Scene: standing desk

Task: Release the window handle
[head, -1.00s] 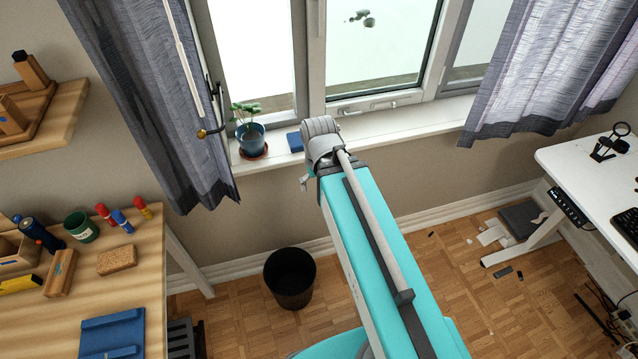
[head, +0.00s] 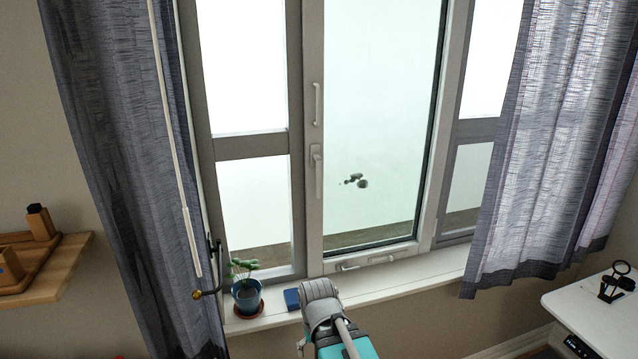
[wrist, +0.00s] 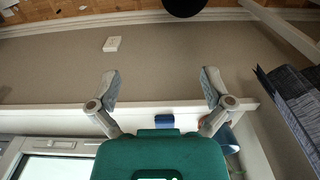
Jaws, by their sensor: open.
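A pale upright window handle (head: 317,171) sits on the left side of the middle window frame. A pale bar (head: 317,104) is above it. A horizontal handle (head: 365,262) is on the frame's lower rail and also shows at lower left in the wrist view (wrist: 61,144). My gripper (wrist: 161,75) is open, with its two grey fingers spread and nothing between them. It is apart from the handles, by the wall below the sill. In the head view my arm's end shows near the sill, well below the upright handle; the fingers cannot be made out there.
On the sill (head: 400,276) stand a blue pot with a plant (head: 246,293) and a small blue block (head: 292,299). Grey curtains hang left (head: 125,180) and right (head: 545,150). A wooden shelf (head: 60,272) is left; a white desk (head: 590,310) is lower right.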

